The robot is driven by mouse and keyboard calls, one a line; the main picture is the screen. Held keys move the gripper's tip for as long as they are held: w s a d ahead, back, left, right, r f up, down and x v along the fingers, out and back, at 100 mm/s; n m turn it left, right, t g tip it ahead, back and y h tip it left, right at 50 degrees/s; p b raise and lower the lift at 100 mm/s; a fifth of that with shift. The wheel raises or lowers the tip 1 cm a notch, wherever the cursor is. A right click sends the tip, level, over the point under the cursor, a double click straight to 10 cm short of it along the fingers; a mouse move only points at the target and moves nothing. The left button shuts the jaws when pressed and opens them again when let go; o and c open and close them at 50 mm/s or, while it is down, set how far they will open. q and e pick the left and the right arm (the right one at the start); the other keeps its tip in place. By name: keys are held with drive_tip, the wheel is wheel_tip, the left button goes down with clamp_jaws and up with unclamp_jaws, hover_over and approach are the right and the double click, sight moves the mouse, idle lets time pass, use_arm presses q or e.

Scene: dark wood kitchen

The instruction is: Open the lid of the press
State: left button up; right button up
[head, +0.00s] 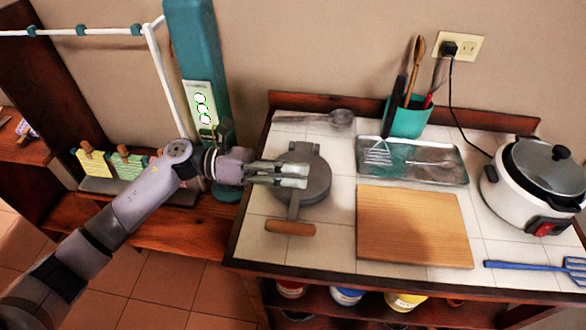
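The press (316,190) is a round dark grey metal press on the left part of the tiled counter. Its lid looks lowered flat. Its lever points to the front and ends in a wooden handle (290,228) near the counter's front edge. My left gripper (307,176) reaches in from the left, with its fingers over the press and hiding part of it. The fingers lie close together and nothing shows between them. I cannot tell whether they are open or touch the press. My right gripper is not in view.
A wooden board (415,228) lies right of the press. Behind are a metal tray (440,172) with utensils, a ladle (341,118) and a teal utensil holder (408,120). A rice cooker (525,195) and blue spatula (530,266) are at right. A teal column (195,50) stands left.

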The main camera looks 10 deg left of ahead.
use_arm(q)
drive_tip(key=o, duration=0.4)
drive_tip(key=a, duration=1.2)
drive_tip(key=shift+c, duration=0.3)
